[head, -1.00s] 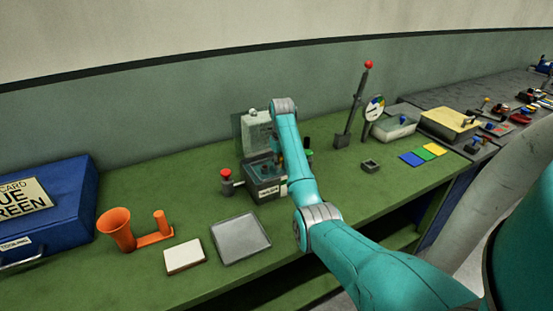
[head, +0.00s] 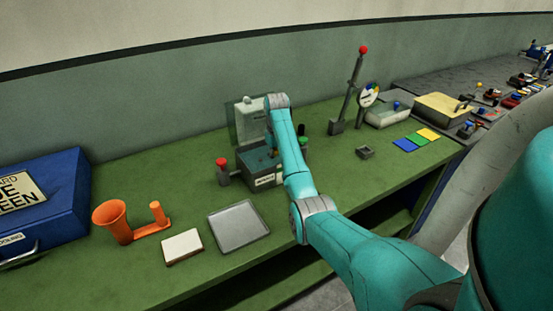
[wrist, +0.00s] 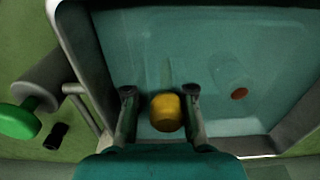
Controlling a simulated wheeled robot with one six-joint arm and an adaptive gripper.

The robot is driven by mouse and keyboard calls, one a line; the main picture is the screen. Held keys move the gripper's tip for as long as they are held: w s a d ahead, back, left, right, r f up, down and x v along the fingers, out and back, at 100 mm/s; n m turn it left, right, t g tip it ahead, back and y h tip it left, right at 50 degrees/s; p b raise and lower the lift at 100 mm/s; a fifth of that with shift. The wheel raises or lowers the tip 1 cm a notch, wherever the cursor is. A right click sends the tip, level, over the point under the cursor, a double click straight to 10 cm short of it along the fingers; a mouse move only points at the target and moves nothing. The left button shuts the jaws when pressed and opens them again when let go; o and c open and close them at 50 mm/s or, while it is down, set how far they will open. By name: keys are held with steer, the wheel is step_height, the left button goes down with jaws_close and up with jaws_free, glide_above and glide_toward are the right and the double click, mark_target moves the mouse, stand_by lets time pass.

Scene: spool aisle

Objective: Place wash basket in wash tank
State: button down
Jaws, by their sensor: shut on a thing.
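The wash tank (head: 263,180) is a grey box with a label and blue-green inside, in the middle of the green bench in the head view. In the wrist view its grey rim (wrist: 85,60) frames a teal interior. My gripper (wrist: 160,95) is over the tank's near part, its two fingers on either side of a yellow knob (wrist: 166,112) and shut on it. The knob appears to be the wash basket's grip. The basket's body is not clearly visible, so I cannot tell how deep it sits. My arm hides the gripper in the head view.
A clear upright panel (head: 250,122) stands behind the tank. A red knob (head: 222,163) is at its left and a green knob (wrist: 18,122) at its other side. A grey tray (head: 238,226) and an orange funnel stand (head: 112,220) lie to the left.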

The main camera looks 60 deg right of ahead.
steer(key=shift+f, duration=0.5)
steer(key=c, duration=0.9)
jaws_free()
steer(key=shift+r, duration=0.15)
